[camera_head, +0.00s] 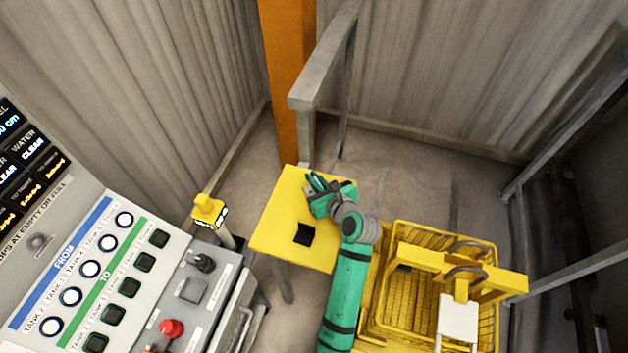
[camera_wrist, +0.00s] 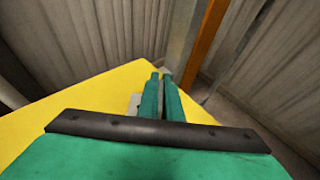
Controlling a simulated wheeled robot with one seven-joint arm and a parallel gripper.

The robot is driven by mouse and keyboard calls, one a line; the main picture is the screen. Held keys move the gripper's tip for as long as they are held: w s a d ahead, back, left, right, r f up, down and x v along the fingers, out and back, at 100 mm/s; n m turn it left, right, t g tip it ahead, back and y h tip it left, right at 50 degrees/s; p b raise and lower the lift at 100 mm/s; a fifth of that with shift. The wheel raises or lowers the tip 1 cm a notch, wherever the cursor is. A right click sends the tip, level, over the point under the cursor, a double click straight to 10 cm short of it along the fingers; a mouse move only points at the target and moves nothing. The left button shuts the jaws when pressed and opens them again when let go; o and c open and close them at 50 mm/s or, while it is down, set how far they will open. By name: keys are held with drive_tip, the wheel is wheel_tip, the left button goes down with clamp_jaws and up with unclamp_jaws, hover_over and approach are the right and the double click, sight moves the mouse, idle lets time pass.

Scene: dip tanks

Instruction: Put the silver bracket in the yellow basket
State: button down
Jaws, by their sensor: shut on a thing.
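My gripper (camera_head: 316,181) is green and sits over the far right part of a yellow table (camera_head: 275,215). In the wrist view its two fingers (camera_wrist: 161,90) are nearly together, shut on a thin grey piece, the silver bracket (camera_wrist: 134,103), which shows beside the left finger and at the tips. The fingers hide most of it, and I cannot make it out in the head view. Whether it still touches the table is unclear. The yellow basket (camera_head: 488,300) stands right of my arm, with slatted walls and an open top.
A black block (camera_head: 304,234) lies on the yellow table. A yellow bar with hooks (camera_head: 425,259) spans the basket. A control panel (camera_head: 120,270) is at the left, a yellow-topped post (camera_head: 208,211) beside it. An orange column (camera_head: 288,90) and grey railing (camera_head: 325,55) stand behind the table.

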drive_tip(key=shift+f, duration=0.55)
drive_tip(key=shift+f, duration=0.1)
drive_tip(key=c, duration=1.9)
unclamp_jaws()
drive_tip(key=shift+c, duration=0.2)
